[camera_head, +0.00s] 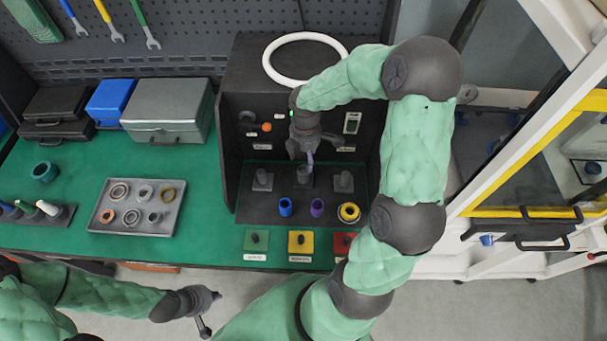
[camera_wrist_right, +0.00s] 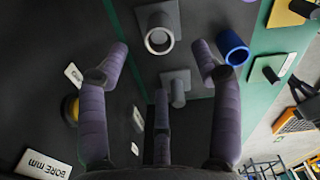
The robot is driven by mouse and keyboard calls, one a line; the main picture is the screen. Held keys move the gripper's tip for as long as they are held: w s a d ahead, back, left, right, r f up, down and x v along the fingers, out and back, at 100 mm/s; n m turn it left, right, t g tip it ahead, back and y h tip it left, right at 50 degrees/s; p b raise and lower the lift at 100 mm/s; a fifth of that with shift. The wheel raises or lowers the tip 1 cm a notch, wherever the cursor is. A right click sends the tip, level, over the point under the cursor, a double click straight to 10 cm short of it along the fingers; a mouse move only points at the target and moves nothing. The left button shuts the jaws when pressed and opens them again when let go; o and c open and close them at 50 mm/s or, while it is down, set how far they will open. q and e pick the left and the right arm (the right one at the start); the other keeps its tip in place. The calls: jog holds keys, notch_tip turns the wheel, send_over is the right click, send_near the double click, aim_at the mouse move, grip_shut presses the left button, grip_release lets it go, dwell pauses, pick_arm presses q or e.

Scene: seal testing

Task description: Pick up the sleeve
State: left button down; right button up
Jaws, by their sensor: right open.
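A grey hollow cylinder, the likely sleeve (camera_wrist_right: 160,36), stands upright on a square plate in the right wrist view. In the head view it is at the middle grey stand (camera_head: 304,174), partly hidden by my right gripper (camera_head: 303,155). A blue hollow cylinder (camera_head: 285,206) stands in front of it and also shows in the wrist view (camera_wrist_right: 232,47). The frames do not settle which one is the sleeve. My right gripper is open and empty, its purple-grey fingers (camera_wrist_right: 160,85) apart from both. My left gripper (camera_head: 208,312) is open and empty, off the table's front edge.
Grey pegs (camera_head: 262,179) (camera_head: 344,182) flank the middle stand. The black test cabinet (camera_head: 228,150) closes in behind. A tray (camera_head: 172,226) of rings lies left.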

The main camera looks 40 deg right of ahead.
send_over(303, 172)
jog(key=f, duration=0.2)
jog(key=f+b, duration=0.1)
jog(key=f, duration=0.1)
jog(key=shift+s+d, duration=0.15)
jog(key=shift+s, duration=0.1)
jog(key=f+b, duration=0.1)
jog(key=f, duration=0.4)
jog(key=shift+w+b, duration=0.2)
jog(key=shift+b, duration=0.15)
jog(key=shift+c, duration=0.3)
grip_shut()
